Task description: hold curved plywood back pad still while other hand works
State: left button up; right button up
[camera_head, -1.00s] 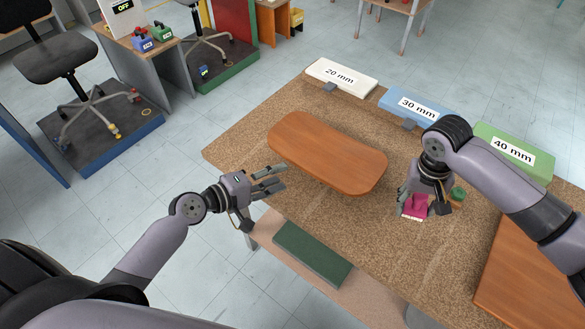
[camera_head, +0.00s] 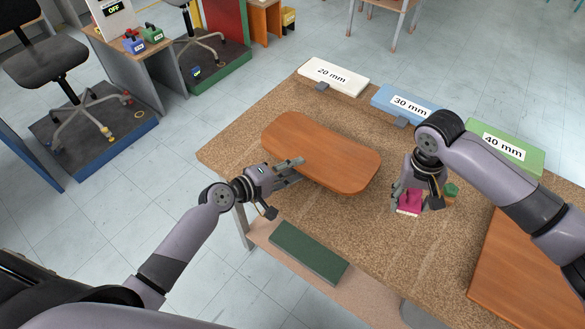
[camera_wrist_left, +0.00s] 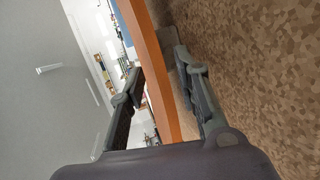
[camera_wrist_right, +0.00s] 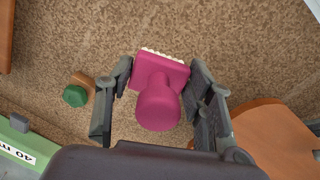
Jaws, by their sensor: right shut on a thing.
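The curved plywood back pad (camera_head: 320,150) lies on the speckled worktable, its long near edge facing my left arm. My left gripper (camera_head: 294,165) is at that near edge. In the left wrist view the pad's edge (camera_wrist_left: 158,75) runs between the two parted fingers of the left gripper (camera_wrist_left: 160,82), with gaps visible on both sides. My right gripper (camera_head: 412,195) is shut on a pink tool (camera_head: 409,203) right of the pad. In the right wrist view the pink tool (camera_wrist_right: 158,100), with a round handle and white toothed edge, is between the fingers.
White 20 mm (camera_head: 333,76), blue 30 mm (camera_head: 406,103) and green 40 mm (camera_head: 505,146) blocks line the table's far edge. A small green-topped object (camera_head: 452,190) stands beside the right gripper. Another wooden panel (camera_head: 530,270) is at right. A dark green slab (camera_head: 309,252) lies on the lower shelf.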

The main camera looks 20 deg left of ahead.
pick_arm(q)
grip_shut()
jog(key=shift+f, duration=0.1)
dwell(1.3)
